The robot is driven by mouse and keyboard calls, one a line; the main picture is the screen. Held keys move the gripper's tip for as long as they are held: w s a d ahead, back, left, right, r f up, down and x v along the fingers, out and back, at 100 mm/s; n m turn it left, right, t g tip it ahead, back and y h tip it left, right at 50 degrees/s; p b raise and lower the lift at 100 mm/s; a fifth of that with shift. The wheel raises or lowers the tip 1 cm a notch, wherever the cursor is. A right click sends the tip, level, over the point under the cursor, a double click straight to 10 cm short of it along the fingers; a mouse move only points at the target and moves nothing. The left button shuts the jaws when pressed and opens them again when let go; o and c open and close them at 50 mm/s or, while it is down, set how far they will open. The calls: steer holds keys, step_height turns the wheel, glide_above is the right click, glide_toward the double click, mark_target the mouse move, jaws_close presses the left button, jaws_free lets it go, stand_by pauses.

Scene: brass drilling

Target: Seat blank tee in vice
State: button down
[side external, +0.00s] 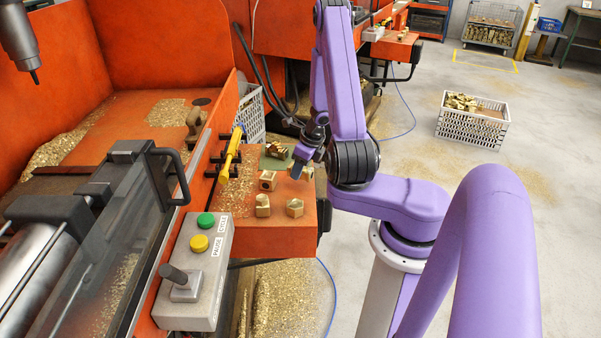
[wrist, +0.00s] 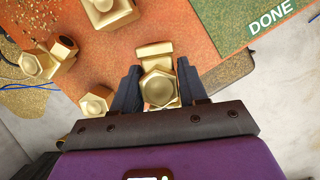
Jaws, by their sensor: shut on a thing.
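My gripper (wrist: 158,92) is shut on a brass tee (wrist: 157,88), seen in the wrist view with one dark finger on each side of it. The tee has a hexagonal end facing the camera and a crosswise part beyond. In the side view my gripper (side external: 299,168) is low over the right part of the orange shelf (side external: 270,240); the held tee is hard to make out there. I cannot tell whether it touches the shelf. A drill spindle (side external: 20,40) hangs at the top left. I cannot clearly make out the vice.
Several other brass fittings (side external: 263,205) stand on the shelf close to my gripper. A green mat marked DONE (wrist: 245,25) lies beside them. A yellow-handled tool (side external: 231,155) rests in a black rack. A control box (side external: 200,265) and guard door (side external: 150,210) are left.

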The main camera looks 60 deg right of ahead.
steer(key=shift+r, duration=1.75)
steer(key=shift+w+a+n, duration=0.35)
steer(key=shift+n, duration=0.15)
steer(key=w+a+r+n+g+y, duration=0.1)
steer(key=w+a+n, duration=0.1)
steer(key=a+n, duration=0.2)
steer(key=w+a+r+n+g+y, duration=0.1)
steer(key=w+a+n, duration=0.1)
steer(key=a+n, duration=0.2)
steer(key=w+a+n+y, duration=0.1)
steer(key=w+a+n, duration=0.1)
steer(key=a+n, duration=0.3)
steer(key=shift+a+r+n+g, duration=0.1)
steer(key=shift+r+n+g, duration=0.3)
steer(key=shift+n, duration=0.6)
steer(key=s+a+r+n+g+h, duration=0.1)
steer(key=a+n, duration=0.3)
steer(key=n, duration=0.6)
steer(key=s+a+r+n+g+h, duration=0.2)
steer(key=a+n, duration=0.3)
steer(key=n, duration=0.5)
steer(key=shift+s+a+r+g, duration=0.25)
steer(key=shift+s+a+g, duration=0.1)
steer(key=shift+g, duration=0.15)
